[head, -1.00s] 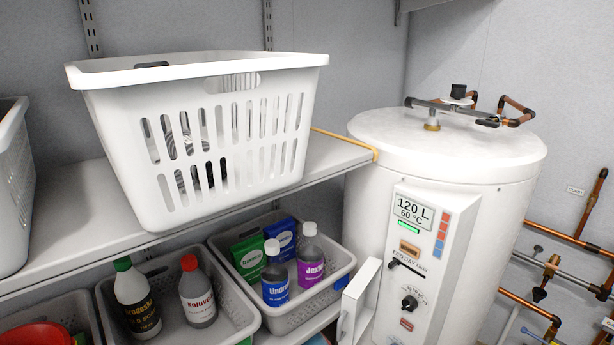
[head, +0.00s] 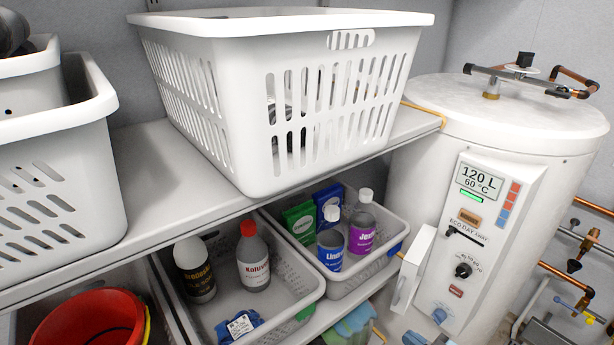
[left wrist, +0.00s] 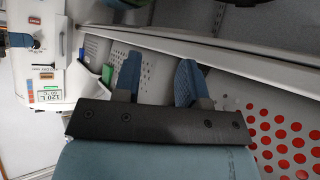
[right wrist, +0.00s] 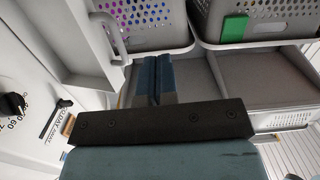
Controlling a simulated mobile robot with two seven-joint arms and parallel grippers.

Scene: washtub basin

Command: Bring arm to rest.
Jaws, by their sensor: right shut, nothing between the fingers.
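My right gripper (head: 413,338) shows only as a small blue bit at the bottom edge of the head view, below the white heater panel. In the right wrist view its two blue fingers (right wrist: 153,80) are together with nothing between them. They point toward a grey handle and the baskets. My left gripper is outside the head view. In the left wrist view its two blue fingers (left wrist: 158,82) stand apart and empty, below the shelf edge. Most of both arms is hidden.
A large white basket (head: 230,90) stands on the shelf (head: 150,170), with another basket (head: 60,140) at left. A white water heater (head: 425,130) with pipes stands at right.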

